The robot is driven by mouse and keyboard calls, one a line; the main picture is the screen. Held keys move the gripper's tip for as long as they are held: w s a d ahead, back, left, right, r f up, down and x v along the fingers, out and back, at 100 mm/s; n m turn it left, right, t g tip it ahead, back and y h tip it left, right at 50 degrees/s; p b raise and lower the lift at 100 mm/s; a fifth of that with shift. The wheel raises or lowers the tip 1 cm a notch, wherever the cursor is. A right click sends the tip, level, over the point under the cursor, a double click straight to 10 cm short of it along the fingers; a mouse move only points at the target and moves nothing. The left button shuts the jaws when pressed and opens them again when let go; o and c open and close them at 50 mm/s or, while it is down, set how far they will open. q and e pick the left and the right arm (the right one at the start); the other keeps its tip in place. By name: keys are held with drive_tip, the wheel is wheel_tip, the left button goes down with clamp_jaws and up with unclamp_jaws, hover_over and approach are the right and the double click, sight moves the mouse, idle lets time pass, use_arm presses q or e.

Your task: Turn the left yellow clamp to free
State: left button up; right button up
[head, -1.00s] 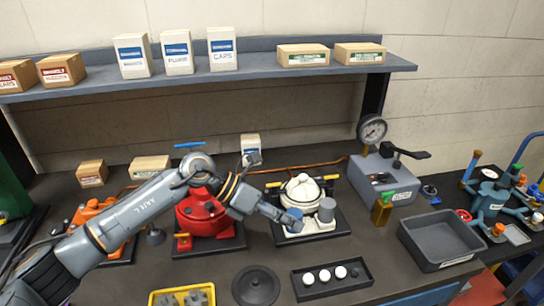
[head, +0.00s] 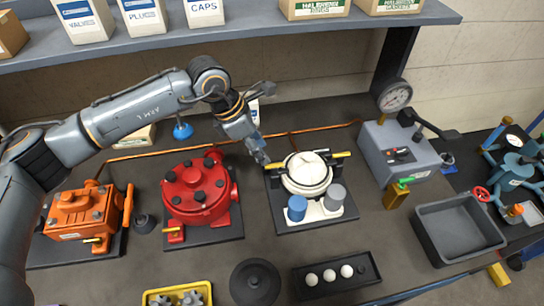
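The white motor (head: 306,175) stands on a dark base plate in the middle of the bench. A left yellow clamp (head: 276,167) and a right yellow clamp (head: 341,155) stick out from its sides. A blue cylinder (head: 297,208) and a grey cylinder (head: 334,197) stand at its front. My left gripper (head: 264,160) points down at the left yellow clamp, with its fingertips right by the clamp's outer end. I cannot tell whether it touches the clamp or whether its fingers are apart. My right gripper is not in view.
A red motor (head: 199,190) stands to the left, with an orange motor (head: 84,214) beyond it. A grey gauge box (head: 398,150) and an empty grey bin (head: 459,228) are to the right. A black tray (head: 313,288) with white balls lies in front.

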sight(272, 165)
use_arm(q)
drive_tip(key=p+x, duration=0.2)
drive_tip(key=x, duration=0.4)
drive_tip(key=shift+w+d+f, duration=0.15)
drive_tip(key=shift+x, duration=0.75)
drive_tip(key=shift+f, duration=0.1)
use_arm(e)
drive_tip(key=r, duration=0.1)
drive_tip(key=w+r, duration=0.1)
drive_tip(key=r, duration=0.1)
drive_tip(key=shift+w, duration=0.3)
use_arm(q)
drive_tip(key=shift+c, duration=0.4)
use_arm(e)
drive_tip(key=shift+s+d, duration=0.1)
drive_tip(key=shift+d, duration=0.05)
use_arm(q)
clamp_jaws()
